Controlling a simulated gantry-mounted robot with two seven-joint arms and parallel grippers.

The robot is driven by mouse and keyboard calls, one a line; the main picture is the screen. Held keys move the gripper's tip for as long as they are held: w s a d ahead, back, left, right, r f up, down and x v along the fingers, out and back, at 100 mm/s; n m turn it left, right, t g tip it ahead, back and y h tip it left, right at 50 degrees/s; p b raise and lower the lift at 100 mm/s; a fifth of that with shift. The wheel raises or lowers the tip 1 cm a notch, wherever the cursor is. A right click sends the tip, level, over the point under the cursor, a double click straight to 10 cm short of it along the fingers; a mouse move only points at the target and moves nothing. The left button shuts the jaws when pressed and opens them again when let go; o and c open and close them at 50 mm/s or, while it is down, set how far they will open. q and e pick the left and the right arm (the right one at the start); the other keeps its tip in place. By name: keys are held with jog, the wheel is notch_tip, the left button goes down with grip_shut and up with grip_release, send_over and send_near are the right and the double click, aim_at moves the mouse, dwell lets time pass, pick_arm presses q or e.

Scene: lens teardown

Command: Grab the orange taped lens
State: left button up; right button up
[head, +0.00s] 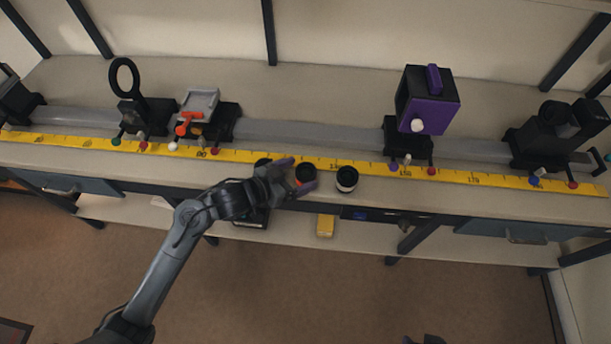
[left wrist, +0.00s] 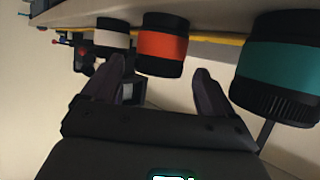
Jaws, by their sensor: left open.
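The orange taped lens (head: 299,183), a short black cylinder with an orange band, stands near the front edge of the bench. It also shows in the left wrist view (left wrist: 162,45).
A white-banded lens (head: 347,179) stands right of the orange one. A teal-banded lens (left wrist: 280,70) stands on the other side, mostly hidden by my gripper in the head view. Behind lie a yellow ruler (head: 450,177) and a rail with a purple box (head: 430,102) and other mounts.

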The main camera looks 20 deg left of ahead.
aim_at(311, 170)
pick_arm(q)
jog(key=b+x, duration=0.1)
jog(key=x, duration=0.4)
jog(key=shift+w+d, duration=0.1)
jog(key=c, duration=1.2)
